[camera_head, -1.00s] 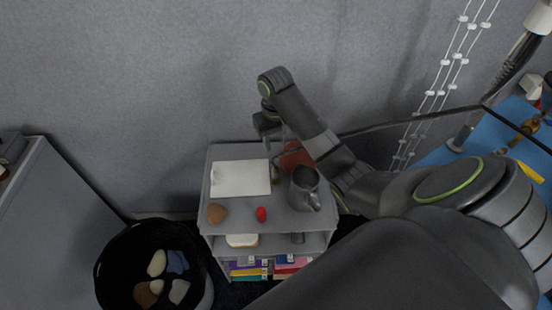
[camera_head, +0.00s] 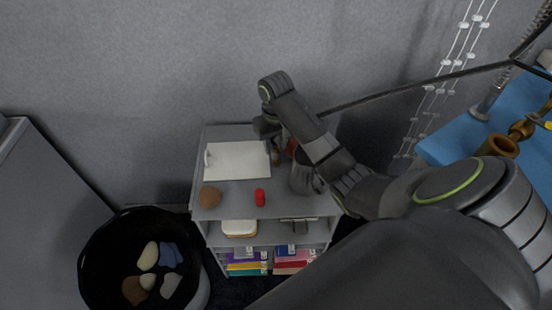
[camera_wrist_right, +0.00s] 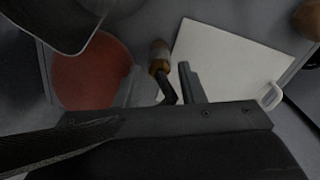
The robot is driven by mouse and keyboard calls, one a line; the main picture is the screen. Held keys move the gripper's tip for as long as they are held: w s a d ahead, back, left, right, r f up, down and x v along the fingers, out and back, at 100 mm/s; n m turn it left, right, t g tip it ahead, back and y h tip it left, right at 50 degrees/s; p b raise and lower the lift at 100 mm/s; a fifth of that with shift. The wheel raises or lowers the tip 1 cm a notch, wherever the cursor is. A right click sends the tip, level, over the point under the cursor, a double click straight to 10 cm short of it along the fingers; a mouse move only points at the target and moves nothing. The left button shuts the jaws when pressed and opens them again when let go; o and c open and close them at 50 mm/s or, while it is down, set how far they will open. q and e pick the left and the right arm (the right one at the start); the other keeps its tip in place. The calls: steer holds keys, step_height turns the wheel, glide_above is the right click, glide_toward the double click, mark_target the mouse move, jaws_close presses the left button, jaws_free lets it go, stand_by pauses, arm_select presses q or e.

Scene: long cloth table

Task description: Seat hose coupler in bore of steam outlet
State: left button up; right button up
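The hose coupler (camera_wrist_right: 159,57), a small brass and grey cylinder with a black bent stem, shows in the right wrist view; in the head view its brass part (camera_head: 275,158) is at the cart top, beside the white board. My right gripper (camera_head: 268,138) is just above it. In the wrist view the right gripper's fingers (camera_wrist_right: 160,85) stand apart, with the coupler's stem between them; no grip shows. A black hose (camera_head: 420,86) runs from behind my right arm to the upper right. A brass fitting with an upward opening (camera_head: 498,146), likely the steam outlet, is at the blue table. My left gripper is out of view.
The grey cart (camera_head: 232,208) also holds a white board (camera_head: 237,160), a grey pitcher (camera_head: 303,180), a reddish round thing (camera_wrist_right: 90,72), a red item (camera_head: 260,197) and a brown lump (camera_head: 210,197). A black bin (camera_head: 100,245) stands left. The blue table (camera_head: 455,148) is right.

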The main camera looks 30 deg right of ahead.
mark_target(276, 155)
step_height(276, 155, down, 5)
steer(key=shift+f, duration=0.2)
jaws_close()
stand_by(0.3)
